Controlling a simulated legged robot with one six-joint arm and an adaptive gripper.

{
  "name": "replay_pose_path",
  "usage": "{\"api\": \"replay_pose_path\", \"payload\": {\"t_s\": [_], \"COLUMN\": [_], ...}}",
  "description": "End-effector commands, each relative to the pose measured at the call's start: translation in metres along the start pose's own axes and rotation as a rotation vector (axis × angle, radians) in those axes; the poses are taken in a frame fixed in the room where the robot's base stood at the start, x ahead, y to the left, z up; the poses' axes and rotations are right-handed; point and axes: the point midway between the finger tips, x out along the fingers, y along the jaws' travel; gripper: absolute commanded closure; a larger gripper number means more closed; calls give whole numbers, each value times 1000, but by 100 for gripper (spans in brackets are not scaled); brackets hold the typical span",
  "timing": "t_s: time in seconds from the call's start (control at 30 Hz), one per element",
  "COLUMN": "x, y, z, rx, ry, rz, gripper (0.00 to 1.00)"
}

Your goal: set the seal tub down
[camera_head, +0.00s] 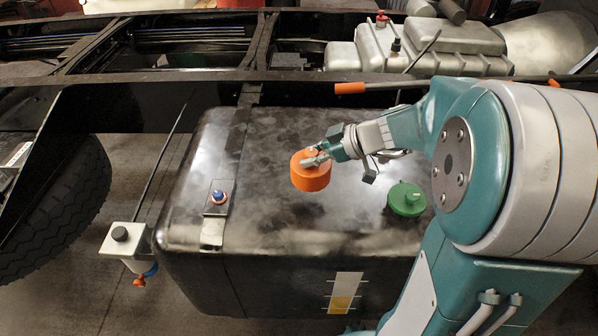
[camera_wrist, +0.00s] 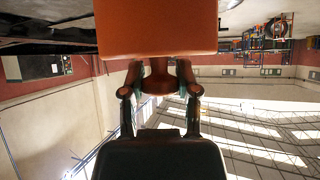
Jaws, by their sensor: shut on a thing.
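The orange seal tub (camera_head: 311,178) is a short round tub over the middle of the black tank's (camera_head: 270,235) top. My gripper (camera_head: 316,159) is shut on its upper part, reaching in from the right. In the wrist view the tub (camera_wrist: 157,28) fills the top middle, and my gripper's fingers (camera_wrist: 158,78) close on a narrower orange part of it. The tub looks upright in the head view. I cannot tell whether its underside touches the tank or hangs a little above it.
A green cap (camera_head: 407,199) stands on the tank to the right of the tub. A blue-topped fitting (camera_head: 218,197) sits on a strap at the left. A chassis rail (camera_head: 210,77) runs behind the tank. The tank top between fitting and tub is clear.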

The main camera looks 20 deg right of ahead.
Motion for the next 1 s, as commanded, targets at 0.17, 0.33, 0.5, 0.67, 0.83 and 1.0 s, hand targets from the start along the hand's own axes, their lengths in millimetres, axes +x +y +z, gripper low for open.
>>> {"api": "replay_pose_path", "payload": {"t_s": [0.17,0.33,0.5,0.67,0.83,1.0], "x": [29,46,60,62,62,62], "y": [0,1,1,2,2,2], "z": [8,13,34,37,38,38], "rx": [0,1,4,-1,-1,-1], "ry": [1,0,0,1,1,1], "rz": [-3,-4,-1,1,1,1], "gripper": [100,100,100,100,100,25]}}
